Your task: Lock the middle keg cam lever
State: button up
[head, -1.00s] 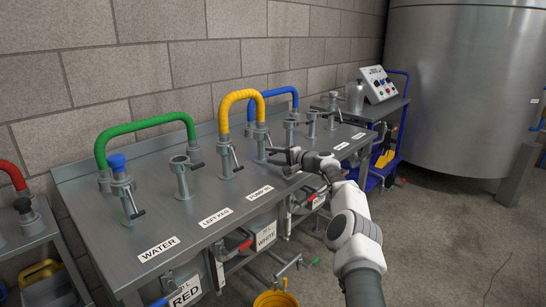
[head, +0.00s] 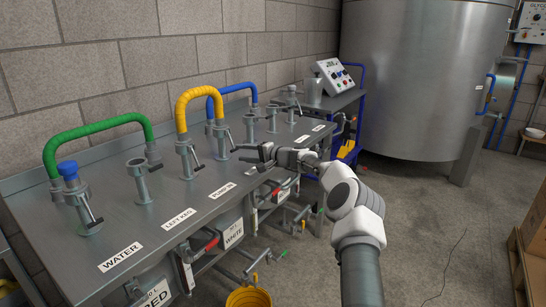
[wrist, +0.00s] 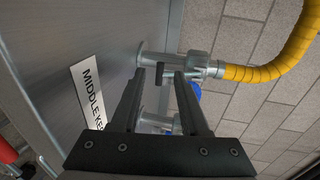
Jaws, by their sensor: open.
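The middle keg coupling (wrist: 198,64) joins the yellow hose to a steel post near the MIDDLE KEG label (wrist: 88,97) in the wrist view. Its dark cam lever handle (wrist: 159,74) appears between my fingertips, with gaps at both sides; I cannot tell its depth. In the head view this coupling (head: 220,135) is at the right end of the yellow hose, its lever (head: 231,144) hanging at the right side. My gripper (wrist: 160,74) is open and empty. In the head view my gripper (head: 246,151) points left, low over the bench, close to that lever.
The yellow hose (head: 195,91) arches to a left post. A green hose (head: 95,128) is farther left, a blue hose (head: 232,90) behind. Several bare posts, such as one (head: 251,126), stand beyond my gripper. A tank (head: 420,80) stands at the back right.

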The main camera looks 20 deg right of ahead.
jog(key=p+v, duration=0.2)
jog(key=v, duration=1)
jog(key=shift+s, duration=0.3)
jog(key=shift+r, duration=0.1)
jog(key=shift+a, duration=0.1)
